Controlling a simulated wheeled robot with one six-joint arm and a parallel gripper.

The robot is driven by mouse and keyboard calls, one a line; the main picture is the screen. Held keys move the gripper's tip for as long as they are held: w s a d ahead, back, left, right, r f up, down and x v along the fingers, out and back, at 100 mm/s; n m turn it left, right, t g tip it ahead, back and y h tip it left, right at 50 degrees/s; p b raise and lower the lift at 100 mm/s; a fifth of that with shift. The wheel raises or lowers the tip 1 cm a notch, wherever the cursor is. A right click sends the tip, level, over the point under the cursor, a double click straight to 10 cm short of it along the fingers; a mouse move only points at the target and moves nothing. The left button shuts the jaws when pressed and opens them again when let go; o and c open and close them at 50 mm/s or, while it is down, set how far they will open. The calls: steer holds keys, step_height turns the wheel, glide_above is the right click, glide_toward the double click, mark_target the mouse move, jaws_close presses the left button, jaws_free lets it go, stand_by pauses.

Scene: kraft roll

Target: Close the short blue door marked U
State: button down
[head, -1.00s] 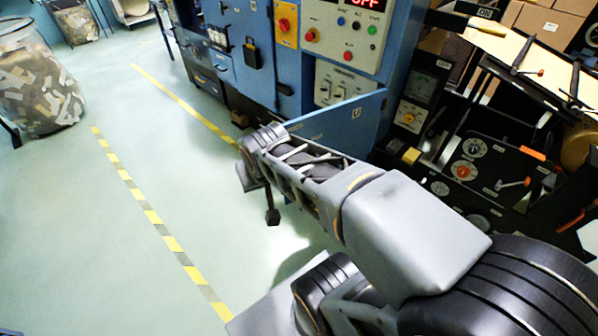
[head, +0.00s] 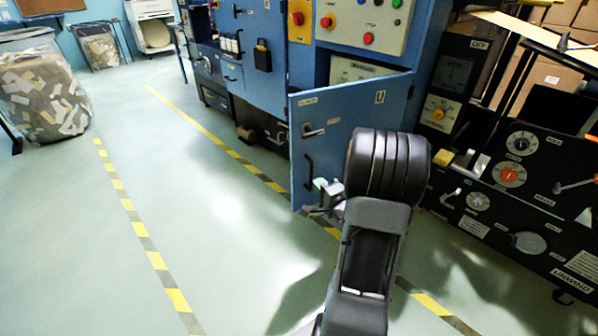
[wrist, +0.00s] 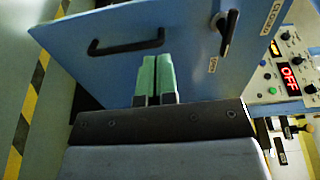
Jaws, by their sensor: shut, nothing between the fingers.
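The short blue door marked U (head: 360,112) stands swung open from the blue machine, with a black lever handle and a black pull bar on its face. In the wrist view the door face (wrist: 185,65) fills the upper middle, with the black pull bar (wrist: 126,45) and the lever handle (wrist: 228,32). My gripper (wrist: 155,62) is shut and empty, its green fingertips side by side in front of the door's face below the pull bar. In the head view my gripper (head: 322,188) is beside the door's lower left part. I cannot tell whether the tips touch the door.
The blue machine's control panel (head: 366,22) is above the opening. A black unwind unit (head: 520,190) with dials stands close on the right. A bin of scraps (head: 42,88) is at far left. The floor left of the door is clear, with yellow-striped lines.

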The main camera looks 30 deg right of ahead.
mark_target(296, 158)
steer(key=w+b, duration=0.1)
steer(key=w, duration=0.3)
steer(key=w+d+b, duration=0.1)
steer(key=w, duration=0.4)
steer(key=w+b, duration=0.1)
steer(key=w, duration=0.3)
steer(key=shift+w+d+b, duration=0.15)
steer(key=shift+w+b, duration=0.1)
steer(key=shift+b, duration=0.1)
